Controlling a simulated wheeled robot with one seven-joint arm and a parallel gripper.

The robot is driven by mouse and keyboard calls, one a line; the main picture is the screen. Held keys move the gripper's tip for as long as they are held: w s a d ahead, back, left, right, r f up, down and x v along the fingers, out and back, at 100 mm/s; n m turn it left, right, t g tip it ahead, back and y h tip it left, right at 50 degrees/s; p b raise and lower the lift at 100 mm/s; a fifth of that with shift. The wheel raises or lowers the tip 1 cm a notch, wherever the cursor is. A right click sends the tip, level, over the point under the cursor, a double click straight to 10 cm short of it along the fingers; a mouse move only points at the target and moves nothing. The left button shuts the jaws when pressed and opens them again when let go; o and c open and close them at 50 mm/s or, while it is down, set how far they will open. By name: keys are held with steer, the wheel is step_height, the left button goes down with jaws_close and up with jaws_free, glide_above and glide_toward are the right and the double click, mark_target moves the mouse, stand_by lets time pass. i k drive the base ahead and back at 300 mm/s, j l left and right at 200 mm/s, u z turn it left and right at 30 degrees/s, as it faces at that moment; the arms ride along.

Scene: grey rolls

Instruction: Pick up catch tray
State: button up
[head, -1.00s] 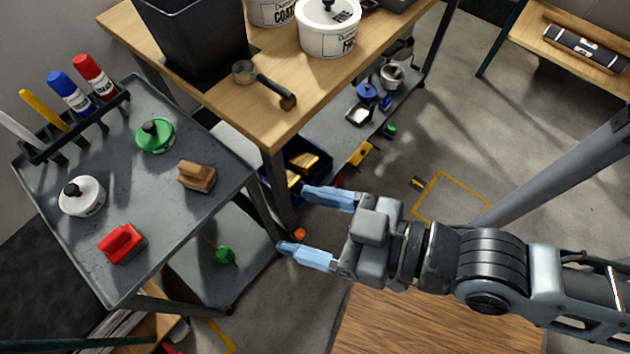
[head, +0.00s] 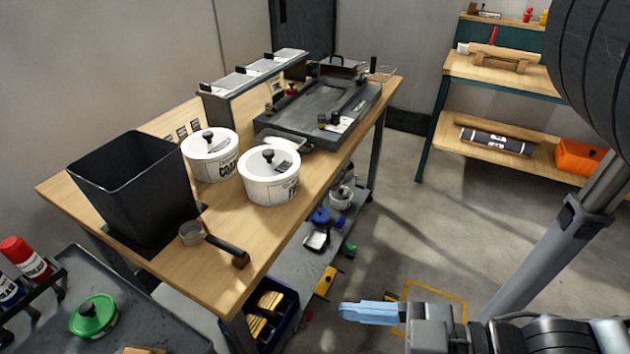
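No thing here is clearly marked as a catch tray. A shallow dark grey tray-like unit (head: 283,124) lies at the far end of the wooden workbench (head: 225,278), with small knobs and a white card on it. Whether it is the catch tray I cannot tell. My gripper (head: 348,336) is at the bottom edge of the head view, over the floor to the right of the bench and well apart from that unit. One pale blue finger shows, set at the upper side of the palm with empty space below it. The other finger is cut off by the frame. No held object shows.
On the bench stand a tall black bin (head: 135,195), two white lidded tubs (head: 268,182) and a scoop (head: 215,243). A grey cart (head: 140,325) is at lower left. A shelf unit (head: 450,95) stands at back right. The floor between is mostly clear.

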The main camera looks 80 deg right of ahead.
mark_target(266, 136)
steer(key=z, duration=1.25)
